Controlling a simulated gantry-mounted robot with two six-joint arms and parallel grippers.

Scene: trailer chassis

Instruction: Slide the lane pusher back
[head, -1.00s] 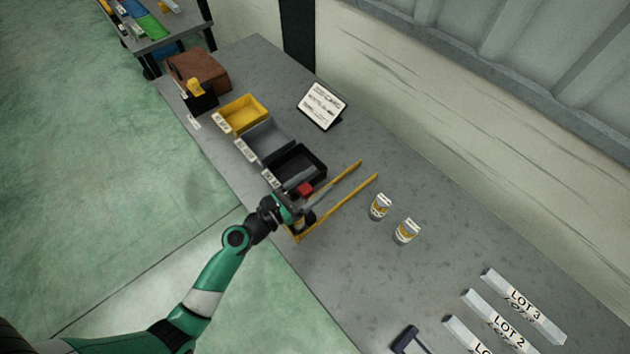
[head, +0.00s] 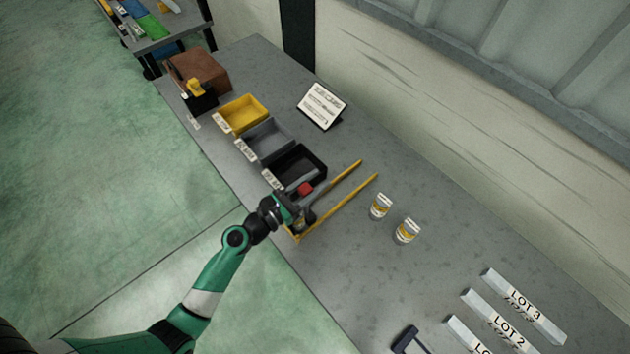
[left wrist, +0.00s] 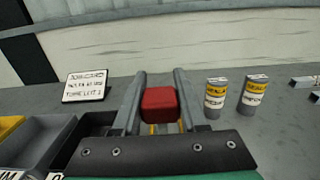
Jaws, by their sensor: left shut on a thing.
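The lane is marked by two yellow rails (head: 345,205) on the grey table, running from the front edge toward the wall. A red block (head: 305,188), which looks like the lane pusher's grip, is at the lane's near left part. My left gripper (head: 303,190) is shut on it from the front edge side. In the left wrist view the red block (left wrist: 160,103) sits between the two grey fingers. The pusher's body is mostly hidden behind my gripper and the block. My right gripper is not in view.
Black (head: 314,162), grey (head: 285,132) and yellow (head: 262,105) bins stand left of the lane. Two cans (head: 380,207) (head: 406,231) stand right of it. A sign (head: 322,106) stands behind the bins. Lot-labelled bars (head: 525,305) lie at the lower right.

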